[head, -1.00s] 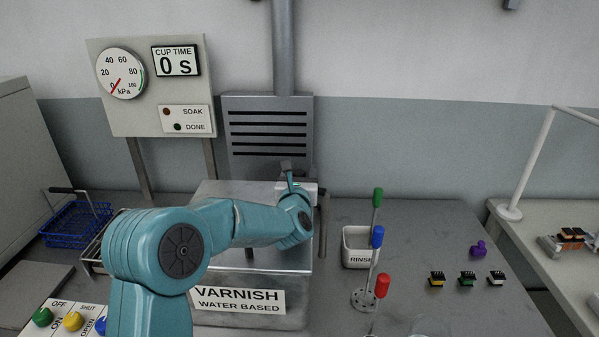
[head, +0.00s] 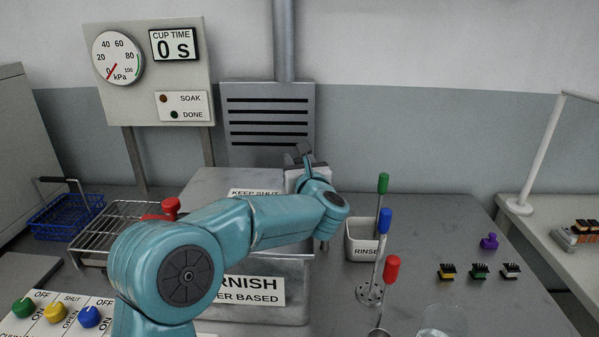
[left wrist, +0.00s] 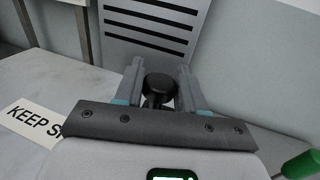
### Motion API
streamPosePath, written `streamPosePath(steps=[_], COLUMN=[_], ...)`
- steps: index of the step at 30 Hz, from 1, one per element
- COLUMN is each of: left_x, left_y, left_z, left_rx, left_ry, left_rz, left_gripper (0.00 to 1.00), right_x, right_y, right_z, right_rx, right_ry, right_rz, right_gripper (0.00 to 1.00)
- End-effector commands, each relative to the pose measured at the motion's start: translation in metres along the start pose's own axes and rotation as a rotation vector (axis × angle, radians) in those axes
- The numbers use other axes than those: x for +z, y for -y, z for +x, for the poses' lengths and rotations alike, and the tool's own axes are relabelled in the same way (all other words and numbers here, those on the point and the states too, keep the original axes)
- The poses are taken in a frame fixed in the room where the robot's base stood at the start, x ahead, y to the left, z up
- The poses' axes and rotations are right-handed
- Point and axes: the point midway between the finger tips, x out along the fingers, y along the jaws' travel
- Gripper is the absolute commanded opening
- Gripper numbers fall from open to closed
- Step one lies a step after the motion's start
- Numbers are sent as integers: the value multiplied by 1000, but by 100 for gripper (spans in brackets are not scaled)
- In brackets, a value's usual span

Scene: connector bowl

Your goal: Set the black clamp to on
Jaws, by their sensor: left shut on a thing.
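In the left wrist view, my left gripper (left wrist: 158,80) has its two grey fingers on either side of a round black knob (left wrist: 160,90) on a short stem, shut on it. I cannot tell from its shape whether this knob is the black clamp. In the head view, my left gripper (head: 303,154) is above the back right of the varnish tank (head: 290,312); the knob is hidden there. A control panel (head: 22,326) at the lower left has a green knob (head: 24,307), a yellow knob (head: 55,312) and a blue knob (head: 89,317). My right gripper does not show.
A wire rack (head: 120,222) and a blue basket (head: 66,217) stand left of the tank. A rinse cup (head: 362,248), tall coloured-handled tools (head: 383,222) and a clear glass (head: 442,322) stand to the right. Small black-topped connectors (head: 479,271) lie further right.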

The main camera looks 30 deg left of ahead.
Motion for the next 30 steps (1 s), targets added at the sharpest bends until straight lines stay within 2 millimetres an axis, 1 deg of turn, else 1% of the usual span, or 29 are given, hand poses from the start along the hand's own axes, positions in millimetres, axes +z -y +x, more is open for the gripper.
streamPosePath(steps=[8,9,10,11,19,22,26,29,30], left_x=[2,1,1,1,0,0,-2,-2,-2], left_y=[-1,-1,-1,0,0,1,1,1,2], left_z=[-1,-1,-1,-1,-1,-7,-29,-54,-66], left_rx=[8,8,8,8,6,4,2,1,0], left_ry=[0,-1,-1,-1,-1,-1,-1,0,0], left_rz=[0,0,0,0,1,0,-1,-1,-1], left_gripper=[0,42,52,59,59,59,59,59,59], right_x=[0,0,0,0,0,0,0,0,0], right_y=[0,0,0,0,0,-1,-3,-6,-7], right_z=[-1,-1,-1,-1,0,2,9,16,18], right_rx=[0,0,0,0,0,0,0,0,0], right_ry=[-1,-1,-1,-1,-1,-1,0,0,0], right_rz=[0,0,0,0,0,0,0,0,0], right_gripper=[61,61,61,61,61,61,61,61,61])
